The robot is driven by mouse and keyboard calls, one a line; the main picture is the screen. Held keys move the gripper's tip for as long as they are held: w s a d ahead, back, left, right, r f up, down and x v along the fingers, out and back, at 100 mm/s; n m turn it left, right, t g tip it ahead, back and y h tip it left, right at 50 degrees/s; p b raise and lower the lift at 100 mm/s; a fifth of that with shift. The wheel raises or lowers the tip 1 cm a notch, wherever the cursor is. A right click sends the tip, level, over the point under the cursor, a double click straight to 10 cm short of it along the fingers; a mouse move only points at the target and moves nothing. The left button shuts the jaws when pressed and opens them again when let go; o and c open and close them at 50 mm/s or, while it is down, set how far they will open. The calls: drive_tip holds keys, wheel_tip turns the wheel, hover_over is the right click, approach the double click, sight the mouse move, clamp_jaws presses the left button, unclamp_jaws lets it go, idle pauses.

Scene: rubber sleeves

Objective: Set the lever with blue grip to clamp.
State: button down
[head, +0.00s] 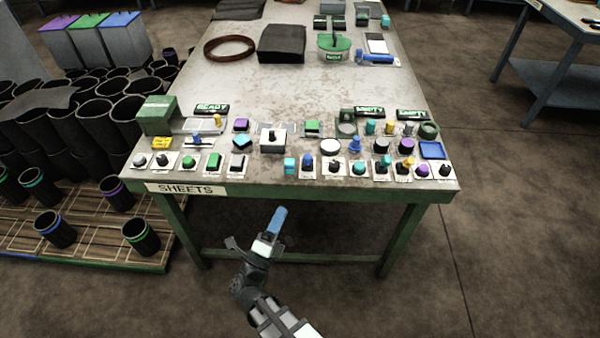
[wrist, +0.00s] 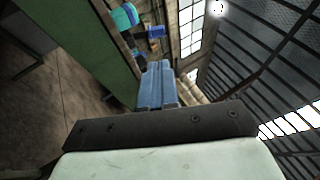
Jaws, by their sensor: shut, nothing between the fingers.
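My gripper (head: 279,212) is in front of the table's near edge, below the tabletop in the picture. Its blue fingers are closed together and empty, and they also show in the wrist view (wrist: 157,84). Several blue controls show in the head view. One blue piece (head: 197,140) is on a pale plate at the left, a blue upright piece (head: 355,144) is right of the middle, and a blue knob (head: 308,160) is in the front row. I cannot tell which is the lever with the blue grip, nor its setting. My gripper touches none of them.
The green-framed table (head: 290,90) carries several closely spaced knobs and buttons along its front. A green box (head: 157,115) stands at its left corner. Black sleeves (head: 110,110) crowd the floor at the left. The table's middle is mostly clear.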

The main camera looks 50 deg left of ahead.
sight(305, 160)
drive_tip(key=shift+w, duration=0.15)
drive_tip(key=x, duration=1.3)
drive_tip(key=shift+w+a+r, duration=0.2)
drive_tip(key=shift+w, duration=0.05)
drive_tip(key=shift+r, duration=0.15)
drive_tip(key=shift+w+a+r+n+g, duration=0.25)
drive_tip(key=shift+r+n+g, duration=0.2)
drive_tip(key=shift+g, duration=0.45)
drive_tip(key=shift+w+a+r+n+g+h, duration=0.2)
drive_tip(key=shift+w+a+r+n+g, duration=0.15)
drive_tip(key=shift+g, duration=0.25)
drive_tip(key=shift+w+a+r+n+g+h, duration=0.2)
drive_tip(key=shift+r+n+g, duration=0.1)
drive_tip(key=shift+g, duration=0.3)
drive_tip(key=shift+w+a, duration=0.1)
drive_tip(key=shift+a, duration=0.05)
drive_tip(key=shift+w+a+r, duration=0.35)
drive_tip(key=shift+w+a, duration=0.3)
drive_tip(key=shift+w, duration=0.05)
drive_tip(key=shift+w+a+r, duration=0.15)
drive_tip(key=shift+w+a, duration=0.45)
drive_tip(key=shift+a, duration=0.05)
drive_tip(key=shift+w+a, duration=0.15)
